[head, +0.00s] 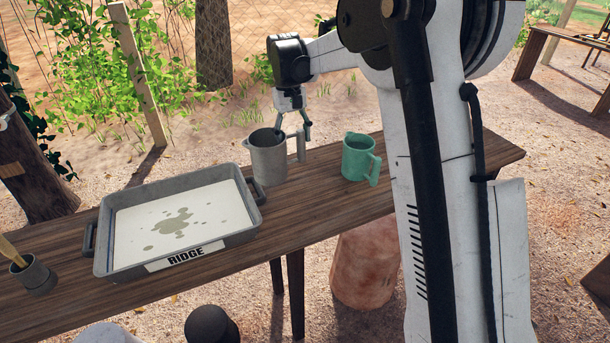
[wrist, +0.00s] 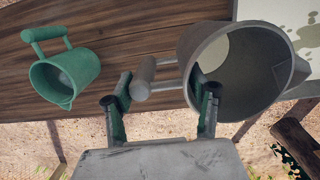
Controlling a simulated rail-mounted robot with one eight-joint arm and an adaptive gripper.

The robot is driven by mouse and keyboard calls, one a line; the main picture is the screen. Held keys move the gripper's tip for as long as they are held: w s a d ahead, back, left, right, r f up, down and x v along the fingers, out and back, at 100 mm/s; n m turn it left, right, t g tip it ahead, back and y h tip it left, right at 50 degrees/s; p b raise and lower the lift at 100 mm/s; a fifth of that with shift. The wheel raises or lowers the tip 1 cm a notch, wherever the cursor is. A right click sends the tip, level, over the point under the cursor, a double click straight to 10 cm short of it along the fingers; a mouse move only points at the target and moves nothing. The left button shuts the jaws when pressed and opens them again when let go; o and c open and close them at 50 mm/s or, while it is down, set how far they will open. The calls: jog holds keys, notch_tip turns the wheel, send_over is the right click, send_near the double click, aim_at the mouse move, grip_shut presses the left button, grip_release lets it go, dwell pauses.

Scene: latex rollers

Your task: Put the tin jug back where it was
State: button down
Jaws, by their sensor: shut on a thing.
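The grey tin jug (head: 267,160) is upright at the table's far side, just right of the tray. I cannot tell whether its base touches the wood. My gripper (head: 293,129) comes down over it from above and behind, shut on the jug at its handle side. In the wrist view the jug (wrist: 270,65) opens toward the camera, its handle between my gripper's fingers (wrist: 162,93). The right finger overlaps the jug's mouth and the left finger is outside the handle.
A green jug (head: 356,158) stands on the table to the right, with a gap between. A shallow tray (head: 258,215) labelled RIDGE holds pale liquid, close on the left. A small cup (head: 36,276) stands at the left. The wooden table (head: 450,155) is clear at its right end.

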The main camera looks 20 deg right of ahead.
jog(key=w+d+f+p, duration=0.1)
jog(key=w+d+f, duration=0.4)
jog(key=d+f, duration=0.5)
jog(key=shift+d+f+p, duration=0.4)
jog(key=shift+f, duration=0.15)
jog(key=c, duration=0.7)
grip_release()
